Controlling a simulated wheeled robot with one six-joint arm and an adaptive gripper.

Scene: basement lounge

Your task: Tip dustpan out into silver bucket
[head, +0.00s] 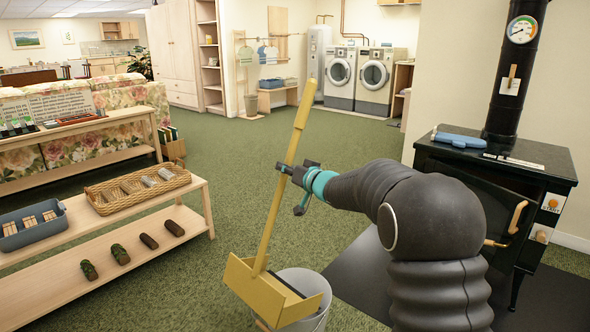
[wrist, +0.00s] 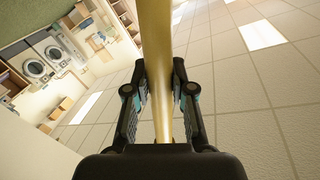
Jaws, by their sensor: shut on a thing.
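The dustpan (head: 252,287) is yellow with a long upright handle that leans slightly to the right at the top. My gripper (head: 298,185) is shut on the handle about midway up; in the wrist view the gripper (wrist: 160,95) has a finger on each side of the handle (wrist: 155,40). The pan hangs over the left part of the silver bucket (head: 315,317), hiding part of its rim. A dark patch shows in the pan at its right side; I cannot tell what it is. The bucket's inside is mostly hidden.
A low wooden bench (head: 205,214) on the left holds a wicker basket (head: 133,203), a blue-grey tray (head: 33,232) and several dark logs. A black stove (head: 440,190) stands on the right on a dark floor mat (head: 362,277). Green carpet (head: 235,150) beyond is clear.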

